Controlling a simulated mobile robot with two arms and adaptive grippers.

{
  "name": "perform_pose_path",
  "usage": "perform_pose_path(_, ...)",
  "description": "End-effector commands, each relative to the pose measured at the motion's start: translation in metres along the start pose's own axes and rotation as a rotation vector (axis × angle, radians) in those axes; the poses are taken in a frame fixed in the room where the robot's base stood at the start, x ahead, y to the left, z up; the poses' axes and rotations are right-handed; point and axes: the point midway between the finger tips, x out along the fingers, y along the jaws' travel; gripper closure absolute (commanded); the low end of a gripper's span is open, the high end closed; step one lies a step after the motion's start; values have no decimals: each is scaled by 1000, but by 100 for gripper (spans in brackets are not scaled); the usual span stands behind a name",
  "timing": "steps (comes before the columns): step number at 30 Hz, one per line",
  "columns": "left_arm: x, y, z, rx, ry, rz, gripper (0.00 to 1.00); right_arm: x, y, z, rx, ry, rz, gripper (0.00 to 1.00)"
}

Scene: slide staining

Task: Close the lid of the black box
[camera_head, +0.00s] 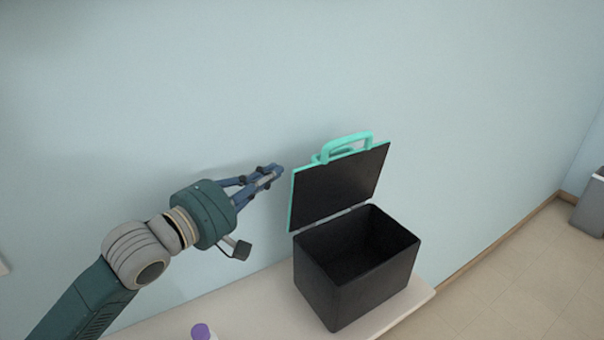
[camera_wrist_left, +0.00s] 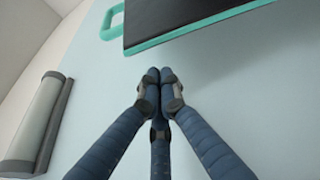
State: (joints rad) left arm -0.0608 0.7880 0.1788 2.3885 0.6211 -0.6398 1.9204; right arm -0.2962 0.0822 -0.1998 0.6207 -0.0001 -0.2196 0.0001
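The black box (camera_head: 345,287) stands on a pale table, its top open and its inside dark and empty as far as I can see. Its lid (camera_head: 338,187) is raised upright at the back edge, black inside with a teal rim and a teal handle (camera_head: 347,147) on top. In the left wrist view the lid (camera_wrist_left: 185,18) shows at the top with its teal edge, and part of the handle (camera_wrist_left: 112,22). My left gripper (camera_head: 277,172) is just left of the raised lid, apart from it; its fingertips (camera_wrist_left: 160,76) are together with nothing between them. My right gripper is not in view.
The pale table (camera_head: 250,308) has bare surface left of the box. A purple-capped item (camera_head: 201,331) stands near its front edge. A blue-grey wall rises behind. A grey bin (camera_head: 590,207) stands on the floor at far right.

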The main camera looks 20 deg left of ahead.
Motion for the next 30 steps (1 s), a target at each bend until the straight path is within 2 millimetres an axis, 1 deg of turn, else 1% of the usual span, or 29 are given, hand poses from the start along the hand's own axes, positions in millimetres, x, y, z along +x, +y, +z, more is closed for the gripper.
perform_pose_path(1, 0, -9, 0, 0, 0, 1, 100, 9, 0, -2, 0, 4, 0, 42)
perform_pose_path(2, 0, -10, 0, 0, 0, 1, 100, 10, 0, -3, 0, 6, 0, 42)
perform_pose_path(5, 2, -9, 0, 0, 0, 1, 100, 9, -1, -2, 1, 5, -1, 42)
perform_pose_path(7, 8, -7, -1, -1, 1, 2, 100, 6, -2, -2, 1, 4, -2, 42)
perform_pose_path(11, 27, -5, 0, -1, 0, 2, 100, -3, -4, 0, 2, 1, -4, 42)
perform_pose_path(13, 40, -3, -1, -2, 0, 4, 100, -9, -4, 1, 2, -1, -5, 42)
perform_pose_path(18, 71, -4, 0, -1, -1, 2, 100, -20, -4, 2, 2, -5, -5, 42)
perform_pose_path(21, 85, -6, 0, -1, 0, 1, 100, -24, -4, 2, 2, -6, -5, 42)
perform_pose_path(25, 96, -7, 0, 0, -1, 1, 100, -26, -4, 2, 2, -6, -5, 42)
perform_pose_path(30, 100, -9, 0, 1, -1, 1, 100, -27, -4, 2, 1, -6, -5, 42)
